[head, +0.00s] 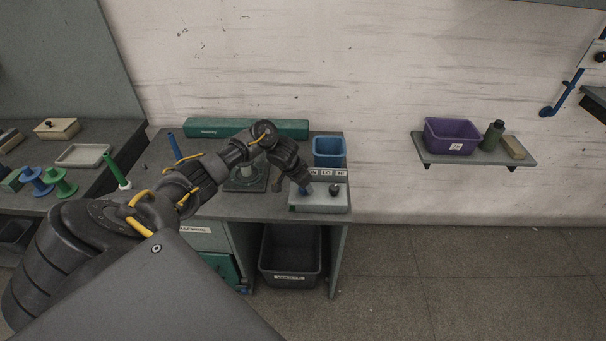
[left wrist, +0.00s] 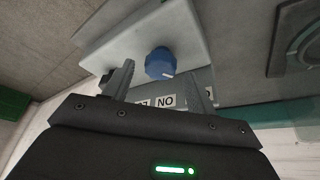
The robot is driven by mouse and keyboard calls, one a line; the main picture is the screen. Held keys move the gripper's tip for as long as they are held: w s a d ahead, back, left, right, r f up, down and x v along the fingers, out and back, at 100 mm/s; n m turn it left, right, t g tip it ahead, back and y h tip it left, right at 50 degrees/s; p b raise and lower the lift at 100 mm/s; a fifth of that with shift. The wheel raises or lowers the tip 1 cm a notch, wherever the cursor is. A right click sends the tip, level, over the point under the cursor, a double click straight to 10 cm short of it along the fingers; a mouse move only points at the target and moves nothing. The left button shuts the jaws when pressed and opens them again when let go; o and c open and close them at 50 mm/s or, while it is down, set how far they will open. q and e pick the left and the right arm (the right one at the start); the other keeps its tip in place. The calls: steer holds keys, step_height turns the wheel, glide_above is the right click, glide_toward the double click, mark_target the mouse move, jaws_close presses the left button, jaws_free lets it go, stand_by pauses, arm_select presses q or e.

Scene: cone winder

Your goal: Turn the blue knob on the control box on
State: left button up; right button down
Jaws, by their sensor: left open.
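The control box (head: 334,205) is a pale grey box at the front right of the bench; it also shows in the left wrist view (left wrist: 125,47). Its blue knob (left wrist: 159,63) has a white mark on its edge and lies between and just beyond the fingers of my left gripper (left wrist: 161,82). The fingers are open and apart from the knob in that view. In the head view my left gripper (head: 303,184) is over the left part of the box, with a bit of the blue knob (head: 307,190) showing below it. A dark knob (head: 334,189) stands to the right. My right gripper is not seen.
A label strip (head: 327,172) runs behind the box. A blue bin (head: 329,151) stands behind it, and a long green box (head: 215,127) lies at the back. A waste bin (head: 290,272) is under the bench. A wall shelf (head: 484,157) hangs at right.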

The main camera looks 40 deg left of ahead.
arm_select(q)
steer(key=shift+w+f, duration=0.2)
steer(key=shift+f, duration=0.3)
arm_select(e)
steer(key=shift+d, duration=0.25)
arm_select(q)
steer(key=c, duration=1)
